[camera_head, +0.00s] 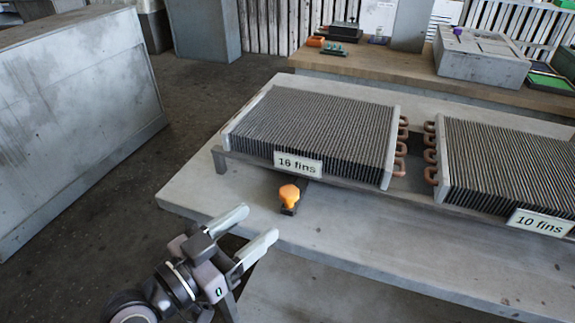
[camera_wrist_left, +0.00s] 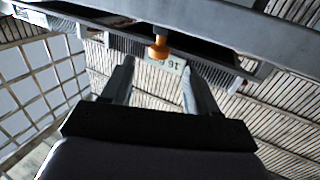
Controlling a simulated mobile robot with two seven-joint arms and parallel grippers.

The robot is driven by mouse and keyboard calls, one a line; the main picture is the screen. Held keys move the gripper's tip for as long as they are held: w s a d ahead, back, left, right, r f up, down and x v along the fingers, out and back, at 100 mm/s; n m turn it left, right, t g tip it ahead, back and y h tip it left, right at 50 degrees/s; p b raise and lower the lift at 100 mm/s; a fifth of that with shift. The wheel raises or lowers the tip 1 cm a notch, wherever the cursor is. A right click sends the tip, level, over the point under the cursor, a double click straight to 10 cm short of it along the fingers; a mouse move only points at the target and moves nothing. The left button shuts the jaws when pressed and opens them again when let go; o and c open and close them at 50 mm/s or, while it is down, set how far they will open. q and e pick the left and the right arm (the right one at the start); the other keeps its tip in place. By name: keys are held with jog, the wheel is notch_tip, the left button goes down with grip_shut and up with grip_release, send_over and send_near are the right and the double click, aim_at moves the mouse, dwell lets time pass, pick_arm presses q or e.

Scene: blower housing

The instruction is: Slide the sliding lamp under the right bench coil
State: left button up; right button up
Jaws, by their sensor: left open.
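The sliding lamp shows as an orange knob (camera_head: 289,193) on a dark mount at the front of the bench, below the "16 fins" sign of the left coil (camera_head: 315,130). The right coil (camera_head: 510,165), signed "10 fins", stands to its right. My left gripper (camera_head: 258,224) is open and empty, a little in front and to the left of the knob. In the left wrist view the orange knob (camera_wrist_left: 158,48) lies just beyond the gap between the open fingertips (camera_wrist_left: 158,68), apart from them. The rest of the lamp under the coil is hidden. My right gripper is not in view.
Both coils sit raised on a frame (camera_head: 228,155) over the grey bench (camera_head: 205,196). Copper bends (camera_head: 402,150) stick out between the coils. The bench strip in front of the coils looks clear. A wooden table (camera_head: 385,67) with several items stands behind.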

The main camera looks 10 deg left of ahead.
aim_at(282, 196)
pick_arm(q)
jog(key=shift+r+p+x, duration=0.2)
jog(key=shift+p+x, duration=0.05)
jog(key=shift+x, duration=1.05)
jog(key=shift+r+p+x, duration=0.2)
jog(key=shift+r+x, duration=0.05)
jog(key=shift+x, duration=1.1)
jog(key=shift+r+p+x, duration=0.2)
jog(key=shift+p+x, duration=0.05)
jog(key=shift+x, duration=1.05)
grip_shut()
